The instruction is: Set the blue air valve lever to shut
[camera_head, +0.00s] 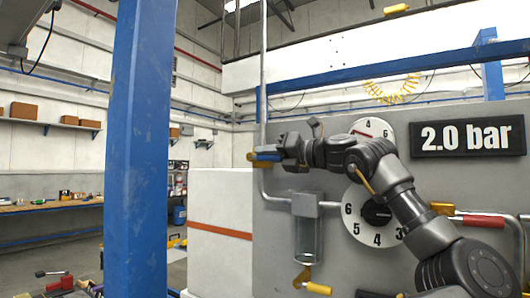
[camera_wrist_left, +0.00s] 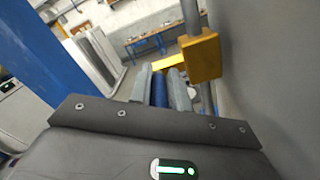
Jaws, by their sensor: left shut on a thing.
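The blue air valve lever (camera_head: 267,153) is on the vertical pipe at the left edge of the grey panel. It looks roughly level, lying across the pipe. Yellow valve parts (camera_head: 251,157) show beside it. My left gripper (camera_head: 277,152) is shut on the lever and hides part of it. In the left wrist view, the blue lever (camera_wrist_left: 159,91) sits between the two grey fingers of my left gripper (camera_wrist_left: 160,85). The yellow valve block (camera_wrist_left: 200,58) is just beyond, to the right. My right gripper is not in view.
The grey panel (camera_head: 330,260) carries two dials, a "2.0 bar" sign (camera_head: 467,136), a clear filter bowl (camera_head: 308,240) and a red-handled lever (camera_head: 482,220). A blue post (camera_head: 140,150) stands to the left. A white cabinet (camera_head: 222,225) is beside the panel.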

